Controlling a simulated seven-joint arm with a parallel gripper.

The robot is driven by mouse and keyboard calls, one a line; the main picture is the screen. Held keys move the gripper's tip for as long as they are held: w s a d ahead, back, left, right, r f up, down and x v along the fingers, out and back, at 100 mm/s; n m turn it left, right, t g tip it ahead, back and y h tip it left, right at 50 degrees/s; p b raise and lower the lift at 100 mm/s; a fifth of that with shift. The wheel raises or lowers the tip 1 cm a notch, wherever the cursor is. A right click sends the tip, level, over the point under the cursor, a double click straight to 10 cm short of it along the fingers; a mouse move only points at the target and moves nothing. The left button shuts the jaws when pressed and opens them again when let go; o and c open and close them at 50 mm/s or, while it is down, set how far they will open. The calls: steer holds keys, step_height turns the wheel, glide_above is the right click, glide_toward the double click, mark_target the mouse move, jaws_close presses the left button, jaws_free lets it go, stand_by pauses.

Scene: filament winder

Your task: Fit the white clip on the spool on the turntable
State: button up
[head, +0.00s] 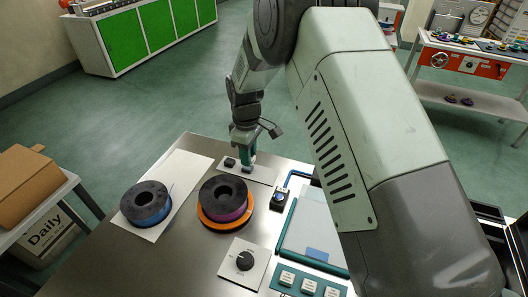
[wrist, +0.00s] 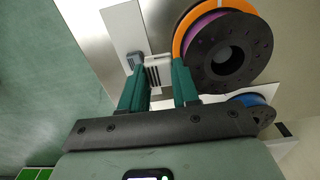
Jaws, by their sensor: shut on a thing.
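My gripper (head: 247,163) is at the white plate behind the turntable. In the wrist view its green fingers (wrist: 159,78) are shut on a small pale piece with dark slots, which looks like the white clip (wrist: 153,74). The fingers hide much of it, and I cannot tell whether it still touches the plate. The spool (head: 226,197), black with purple filament, lies flat on the orange turntable (head: 215,225), in front of and left of my gripper. It also shows in the wrist view (wrist: 228,60), right of the fingers.
A small dark block (head: 230,162) stands on the white plate (head: 262,168) close beside my gripper. A blue spool (head: 146,203) lies on a white sheet at left.

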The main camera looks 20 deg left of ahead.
glide_toward(214, 207)
steer(key=shift+f, duration=0.1)
steer(key=shift+w+f, duration=0.1)
steer(key=shift+f, duration=2.95)
steer(key=o, duration=1.1)
steer(key=shift+r, duration=0.15)
